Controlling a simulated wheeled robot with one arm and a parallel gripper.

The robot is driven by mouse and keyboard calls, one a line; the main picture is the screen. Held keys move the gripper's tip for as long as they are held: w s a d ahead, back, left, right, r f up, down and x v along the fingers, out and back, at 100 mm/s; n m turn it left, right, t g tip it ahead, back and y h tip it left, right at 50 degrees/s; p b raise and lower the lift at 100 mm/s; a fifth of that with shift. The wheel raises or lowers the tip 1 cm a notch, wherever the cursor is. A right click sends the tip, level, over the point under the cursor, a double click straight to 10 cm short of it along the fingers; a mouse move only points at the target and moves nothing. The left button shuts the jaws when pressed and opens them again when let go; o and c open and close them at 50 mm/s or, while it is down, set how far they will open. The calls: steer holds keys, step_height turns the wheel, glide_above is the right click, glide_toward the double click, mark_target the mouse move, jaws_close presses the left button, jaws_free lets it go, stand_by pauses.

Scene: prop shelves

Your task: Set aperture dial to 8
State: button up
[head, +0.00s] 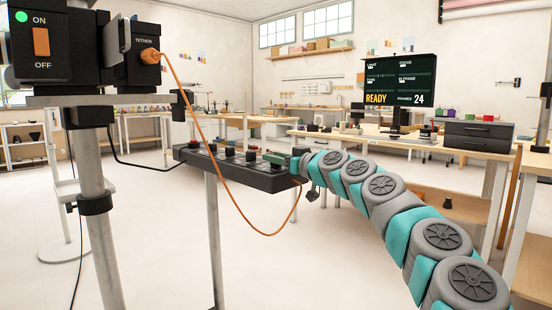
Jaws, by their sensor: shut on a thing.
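A long black control box (240,170) stands on a grey post, with a row of dark knobs (229,151) along its top. A red button (193,143) sits at its left end and a small green piece (273,159) near its right end. The labels and dial numbers are too small to read, so I cannot tell which knob is the aperture dial. My gripper (299,156) is at the right end of the box, shut on a dial there. My own arm mostly hides the fingers and the dial.
An orange cable (188,105) hangs from the tether box (138,52) and loops in front of the control box. A switch box (42,45) shows a green light at ON. A screen (399,82) reads READY and 24. Open floor lies below the control box.

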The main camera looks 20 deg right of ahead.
steer(key=shift+f+m+h+b, duration=0.2)
steer(key=shift+m+h+b, duration=0.4)
steer(key=shift+h+b, duration=0.35)
jaws_close()
steer(key=shift+m+t+h+b, duration=0.3)
steer(key=shift+m+h+b, duration=0.7)
steer(key=shift+h, duration=0.85)
steer(key=shift+d+r+m+h, duration=0.1)
steer(key=shift+m+h, duration=0.6)
steer(key=shift+h, duration=0.1)
steer(key=shift+m+h, duration=0.3)
steer(key=shift+h, duration=0.3)
steer(key=shift+r+m+h+p, duration=0.15)
steer(key=shift+m+h+p, duration=0.25)
steer(key=shift+p, duration=0.05)
steer(key=shift+g+h, duration=0.3)
steer(key=shift+g, duration=0.1)
steer(key=shift+m+g+h+p, duration=0.4)
steer(key=shift+m+h+p, duration=0.6)
steer(key=shift+h, duration=0.2)
